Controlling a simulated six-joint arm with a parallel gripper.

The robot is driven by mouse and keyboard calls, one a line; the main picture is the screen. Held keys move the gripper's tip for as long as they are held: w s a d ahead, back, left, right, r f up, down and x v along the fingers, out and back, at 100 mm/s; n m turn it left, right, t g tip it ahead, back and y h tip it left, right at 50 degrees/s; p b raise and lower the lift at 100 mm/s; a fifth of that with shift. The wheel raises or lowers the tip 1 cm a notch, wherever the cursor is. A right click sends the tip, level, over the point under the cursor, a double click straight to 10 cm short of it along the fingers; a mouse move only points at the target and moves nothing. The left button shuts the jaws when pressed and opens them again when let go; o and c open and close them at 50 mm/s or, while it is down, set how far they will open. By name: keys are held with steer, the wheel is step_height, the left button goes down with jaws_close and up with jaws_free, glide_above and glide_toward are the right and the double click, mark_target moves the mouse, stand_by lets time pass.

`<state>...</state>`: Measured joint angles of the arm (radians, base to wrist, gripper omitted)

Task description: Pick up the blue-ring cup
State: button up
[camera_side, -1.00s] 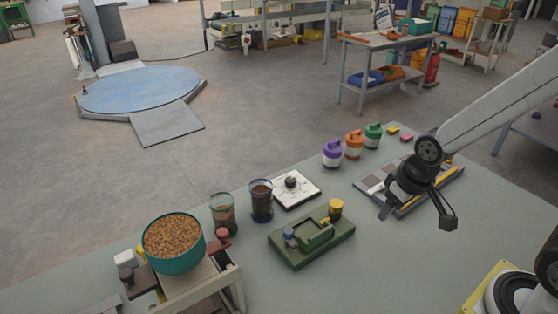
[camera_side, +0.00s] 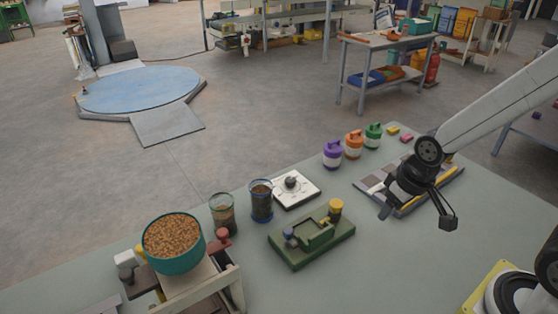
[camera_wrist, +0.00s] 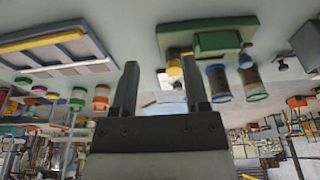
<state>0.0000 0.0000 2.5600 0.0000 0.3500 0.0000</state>
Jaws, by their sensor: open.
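The blue-ring cup (camera_side: 261,203) is a clear cup with dark brown contents and a blue ring. It stands upright on the table, beside a similar cup with a green ring (camera_side: 223,213). The wrist view is upside down and shows the blue-ring cup (camera_wrist: 219,84) right of the fingers, next to the green-ring cup (camera_wrist: 252,84). My gripper (camera_side: 416,216) is open and empty, above the right part of the table, well to the right of both cups. Its two fingers (camera_wrist: 160,62) are spread apart in the wrist view.
A green fixture (camera_side: 312,238) with a yellow knob lies between my gripper and the cups. A white plate with a dark knob (camera_side: 296,189) is behind. A teal hopper of pellets (camera_side: 173,245) stands left. Purple (camera_side: 332,154), orange and green jars line the back; a tray (camera_side: 368,183) lies below my gripper.

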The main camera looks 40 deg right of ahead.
steer(key=shift+o, duration=0.2)
steer(key=o, duration=0.5)
steer(key=shift+w, duration=0.1)
steer(key=n+y, duration=0.4)
steer(key=n, duration=0.6)
glide_toward(262, 201)
steer(key=shift+w+d+f, duration=0.15)
steer(key=shift+w+f, duration=0.8)
steer(key=shift+w, duration=0.25)
steer(key=shift+f, duration=0.1)
steer(key=shift+w+a+f+h, duration=0.15)
steer(key=shift+w+f, duration=0.05)
steer(key=shift+f, duration=0.35)
steer(key=shift+w+a+f+h, duration=0.15)
steer(key=shift+a+f, duration=0.05)
steer(key=shift+f, duration=0.35)
